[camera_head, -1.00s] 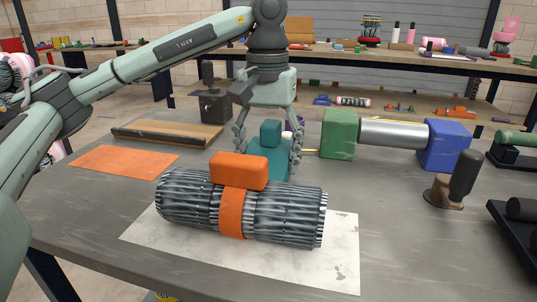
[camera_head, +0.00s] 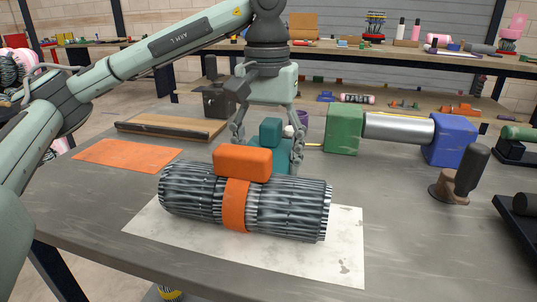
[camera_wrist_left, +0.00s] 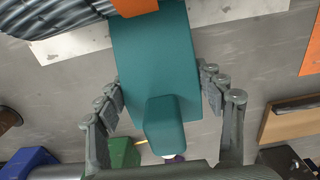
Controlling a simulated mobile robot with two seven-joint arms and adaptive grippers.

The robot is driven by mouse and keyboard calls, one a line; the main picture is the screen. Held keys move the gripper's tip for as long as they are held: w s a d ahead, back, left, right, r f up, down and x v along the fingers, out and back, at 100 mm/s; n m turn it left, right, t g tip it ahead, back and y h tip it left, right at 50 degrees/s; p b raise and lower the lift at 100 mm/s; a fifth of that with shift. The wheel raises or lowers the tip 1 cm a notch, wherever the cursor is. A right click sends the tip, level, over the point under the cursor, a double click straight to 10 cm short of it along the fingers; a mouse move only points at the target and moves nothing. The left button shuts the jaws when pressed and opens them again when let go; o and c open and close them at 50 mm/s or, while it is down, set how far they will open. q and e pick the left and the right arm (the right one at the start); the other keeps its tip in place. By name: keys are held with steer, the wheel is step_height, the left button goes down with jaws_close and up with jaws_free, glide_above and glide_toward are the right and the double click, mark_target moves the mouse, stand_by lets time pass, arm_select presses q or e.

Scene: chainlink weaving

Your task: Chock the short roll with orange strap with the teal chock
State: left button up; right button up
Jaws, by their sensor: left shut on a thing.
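The short roll (camera_head: 290,208) is a grey ribbed bundle with an orange strap (camera_head: 235,205) around its middle and an orange block on top of the strap. It lies on a pale sheet on the bench. The teal chock (camera_head: 271,133) is behind the roll, partly hidden by the orange block. My left gripper (camera_head: 267,150) points down and is shut on the chock. In the left wrist view the chock (camera_wrist_left: 155,65) sits between the fingers, its far end close to the roll (camera_wrist_left: 50,15); contact cannot be told. My right gripper is not in view.
A green block (camera_head: 343,130) and a blue block (camera_head: 448,141) hold a silver cylinder to the right. A brown-based dark handle (camera_head: 460,180) stands further right. An orange mat (camera_head: 125,154) and a wooden board (camera_head: 172,130) lie on the left. The pale sheet (camera_head: 345,250) has bare room in front.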

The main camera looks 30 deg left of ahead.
arm_select(q)
steer(key=shift+s+f, duration=0.1)
steer(key=shift+s, duration=0.05)
steer(key=o, duration=1.6)
step_height(320, 180, up, 12)
steer(key=shift+r, duration=0.1)
